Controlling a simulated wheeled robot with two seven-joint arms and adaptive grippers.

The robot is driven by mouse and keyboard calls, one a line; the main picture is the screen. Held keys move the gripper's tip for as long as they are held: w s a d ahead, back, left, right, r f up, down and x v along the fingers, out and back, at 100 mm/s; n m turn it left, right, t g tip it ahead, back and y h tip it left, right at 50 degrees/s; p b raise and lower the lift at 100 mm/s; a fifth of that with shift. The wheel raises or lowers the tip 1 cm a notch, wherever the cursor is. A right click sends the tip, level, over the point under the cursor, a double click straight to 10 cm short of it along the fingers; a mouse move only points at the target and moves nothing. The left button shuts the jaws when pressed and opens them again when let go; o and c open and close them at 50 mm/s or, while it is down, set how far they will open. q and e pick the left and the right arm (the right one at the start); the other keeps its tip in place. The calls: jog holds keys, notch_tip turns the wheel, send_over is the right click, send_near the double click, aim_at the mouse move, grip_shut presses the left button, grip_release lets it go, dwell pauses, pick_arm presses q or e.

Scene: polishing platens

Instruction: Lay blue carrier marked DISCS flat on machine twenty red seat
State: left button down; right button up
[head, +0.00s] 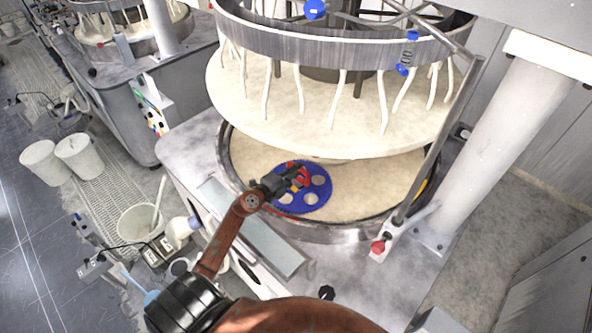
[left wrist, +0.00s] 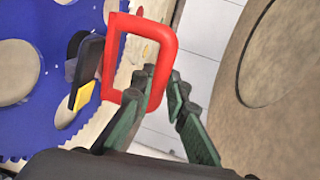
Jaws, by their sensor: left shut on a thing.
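The blue carrier (head: 318,199) is a toothed disc with several round holes. It is over the pale lower platen (head: 375,190) of the machine, near its front left rim. I cannot tell whether it touches the platen, and no DISCS marking is legible. In the left wrist view the carrier (left wrist: 62,52) fills the left side, with a red loop handle (left wrist: 113,52) standing out from it. My left gripper (head: 290,181), also in the left wrist view (left wrist: 162,95), is shut on this handle. A thin red edge (head: 284,214) shows beside the carrier; any seat is mostly hidden. My right gripper is not in view.
The raised upper platen (head: 300,125) with hanging white hoses overhangs the lower one closely. A slanted metal bar (head: 440,135) and a white column (head: 492,150) stand at right. White buckets (head: 80,157) stand on the floor at left.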

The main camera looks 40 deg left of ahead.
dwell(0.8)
pick_arm(q)
jog(key=c, duration=1.8)
grip_release()
jog(key=shift+f, duration=0.15)
jog(key=shift+s+d+f, duration=0.1)
jog(key=shift+f, duration=0.25)
jog(key=v, duration=1.2)
jog(key=shift+r, duration=0.3)
